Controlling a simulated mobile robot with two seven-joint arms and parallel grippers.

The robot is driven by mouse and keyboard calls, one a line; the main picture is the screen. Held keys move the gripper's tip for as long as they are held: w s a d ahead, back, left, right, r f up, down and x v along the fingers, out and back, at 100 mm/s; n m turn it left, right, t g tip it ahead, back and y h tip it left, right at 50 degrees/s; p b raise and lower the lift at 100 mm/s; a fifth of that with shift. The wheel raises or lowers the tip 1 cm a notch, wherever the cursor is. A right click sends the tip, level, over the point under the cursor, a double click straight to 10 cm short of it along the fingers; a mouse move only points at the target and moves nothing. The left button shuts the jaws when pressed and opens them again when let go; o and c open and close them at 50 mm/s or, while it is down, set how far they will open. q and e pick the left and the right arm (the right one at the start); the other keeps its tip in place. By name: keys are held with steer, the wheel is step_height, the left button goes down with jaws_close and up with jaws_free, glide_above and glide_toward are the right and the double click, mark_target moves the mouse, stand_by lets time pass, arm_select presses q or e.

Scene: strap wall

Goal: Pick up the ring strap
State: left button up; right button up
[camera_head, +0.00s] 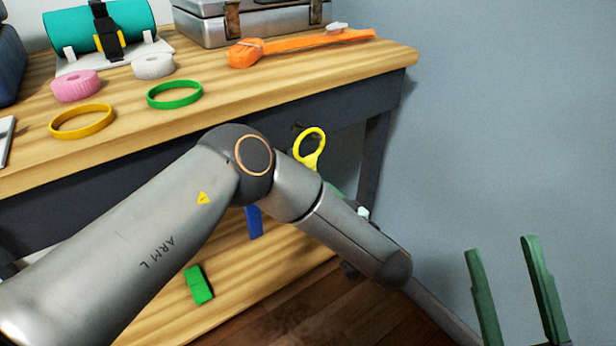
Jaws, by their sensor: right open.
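A yellow ring (309,146) with a short stem shows in front of the desk's dark front, just above my left arm; it looks like the ring strap. Its lower end is hidden behind my left arm. My right gripper (501,246) is at the lower right, its two green fingers wide apart with nothing between them. It is well to the right of and below the yellow ring, in front of the blue-grey wall. My left arm crosses the middle of the view; its gripper does not show.
The wooden desk (225,105) holds a yellow band (82,133), a green band (150,98), pink tape (75,97), white tape (152,72), an orange strap (300,43), a teal roll (70,32) and a metal case (265,22). A green block (198,285) lies on a lower shelf.

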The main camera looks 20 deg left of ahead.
arm_select(q)
jaws_close()
steer(key=shift+r, duration=0.15)
stand_by(0.5)
